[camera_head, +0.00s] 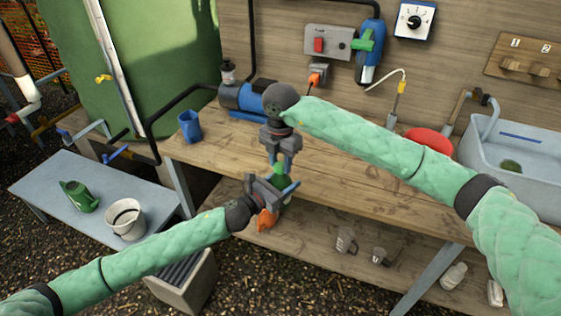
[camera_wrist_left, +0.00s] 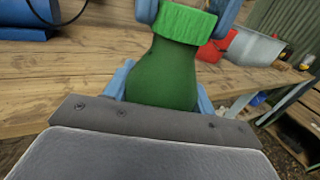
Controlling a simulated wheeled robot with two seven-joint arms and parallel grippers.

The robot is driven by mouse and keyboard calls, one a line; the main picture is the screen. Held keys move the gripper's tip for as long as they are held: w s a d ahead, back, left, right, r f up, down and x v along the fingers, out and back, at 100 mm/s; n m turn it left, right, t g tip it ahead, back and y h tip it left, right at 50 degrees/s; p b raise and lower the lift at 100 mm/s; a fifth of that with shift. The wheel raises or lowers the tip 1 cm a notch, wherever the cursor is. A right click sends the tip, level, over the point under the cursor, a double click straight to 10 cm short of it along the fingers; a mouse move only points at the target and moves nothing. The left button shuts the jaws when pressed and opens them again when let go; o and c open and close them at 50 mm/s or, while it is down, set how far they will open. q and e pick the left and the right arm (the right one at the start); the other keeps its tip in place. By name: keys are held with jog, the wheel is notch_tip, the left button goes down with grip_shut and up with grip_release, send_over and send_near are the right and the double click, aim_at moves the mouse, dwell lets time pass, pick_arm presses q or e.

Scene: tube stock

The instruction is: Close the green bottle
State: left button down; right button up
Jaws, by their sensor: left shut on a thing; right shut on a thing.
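The green bottle (camera_wrist_left: 163,75) stands upright in the left wrist view, with a ribbed bright green cap (camera_wrist_left: 184,22) at its neck. My left gripper (camera_head: 284,187) is shut on the bottle's body, its blue fingers on either side of it. My right gripper (camera_head: 280,161) comes down from above and is shut on the cap; its blue fingertips flank the cap at the top of the left wrist view. In the head view the bottle is mostly hidden by the two grippers, near the front edge of the wooden bench (camera_head: 345,178). Whether the cap is fully seated cannot be told.
A blue pump (camera_head: 245,96) and a blue cup (camera_head: 190,126) stand on the bench at left. A red bowl (camera_head: 429,142) and a sink (camera_head: 520,160) are at right. An orange object (camera_head: 266,220) shows below my left gripper. A lower bench holds a watering can (camera_head: 79,196) and a bucket (camera_head: 125,219).

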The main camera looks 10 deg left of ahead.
jog(key=m, duration=0.6)
jog(key=shift+w, duration=0.1)
jog(key=m, duration=0.6)
jog(key=shift+w, duration=0.1)
jog(key=o, duration=1)
jog(key=shift+c, duration=0.2)
jog(key=shift+r, duration=2.2)
jog(key=shift+c, duration=0.5)
